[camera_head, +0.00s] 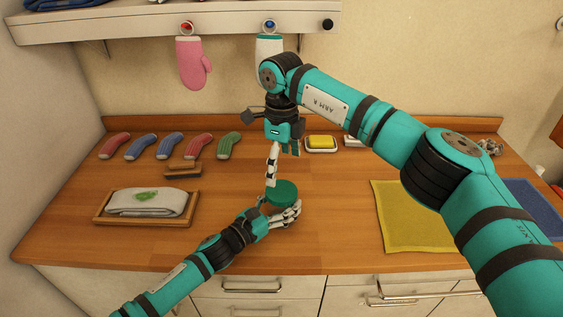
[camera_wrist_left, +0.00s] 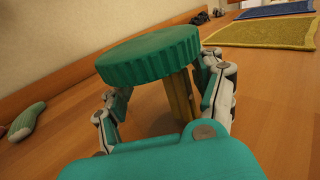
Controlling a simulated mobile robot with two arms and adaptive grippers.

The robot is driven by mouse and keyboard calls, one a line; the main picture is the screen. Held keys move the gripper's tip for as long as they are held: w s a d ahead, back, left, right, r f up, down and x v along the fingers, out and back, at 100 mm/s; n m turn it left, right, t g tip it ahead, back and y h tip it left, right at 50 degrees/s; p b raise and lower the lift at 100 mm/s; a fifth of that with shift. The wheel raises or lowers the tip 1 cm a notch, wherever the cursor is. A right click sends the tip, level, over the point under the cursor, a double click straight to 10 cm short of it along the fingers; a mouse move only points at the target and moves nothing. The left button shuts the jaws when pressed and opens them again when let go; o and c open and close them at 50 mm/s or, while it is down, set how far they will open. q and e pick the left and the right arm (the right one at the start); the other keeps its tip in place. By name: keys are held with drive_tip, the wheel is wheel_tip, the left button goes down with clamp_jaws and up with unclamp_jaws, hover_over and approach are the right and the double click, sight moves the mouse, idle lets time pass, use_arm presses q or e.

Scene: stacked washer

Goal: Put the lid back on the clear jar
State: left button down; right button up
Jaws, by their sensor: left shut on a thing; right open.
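The green ribbed lid (camera_head: 281,192) is at the front middle of the counter; in the left wrist view the lid (camera_wrist_left: 150,56) is broad and close, above my fingers. Beneath it, yellow-brown sticks (camera_wrist_left: 181,95) show between my fingers, seemingly inside the clear jar, whose walls can hardly be made out. My left gripper (camera_head: 287,215) is shut around the jar below the lid. I cannot tell whether the lid is fully seated. My right gripper (camera_head: 273,172) is open, pointing down just above and behind the lid, holding nothing.
A wooden tray with a folded cloth (camera_head: 146,203) and a brush (camera_head: 183,169) lie left. Several socks (camera_head: 170,146) line the back left. A yellow sponge in a dish (camera_head: 321,143) stands behind; a yellow mat (camera_head: 414,215) and blue mat (camera_head: 535,200) lie right.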

sight(282, 190)
drive_tip(key=shift+f, duration=4)
drive_tip(key=c, duration=1.3)
drive_tip(key=o, duration=1.4)
drive_tip(key=shift+c, duration=0.2)
wheel_tip(282, 190, up, 12)
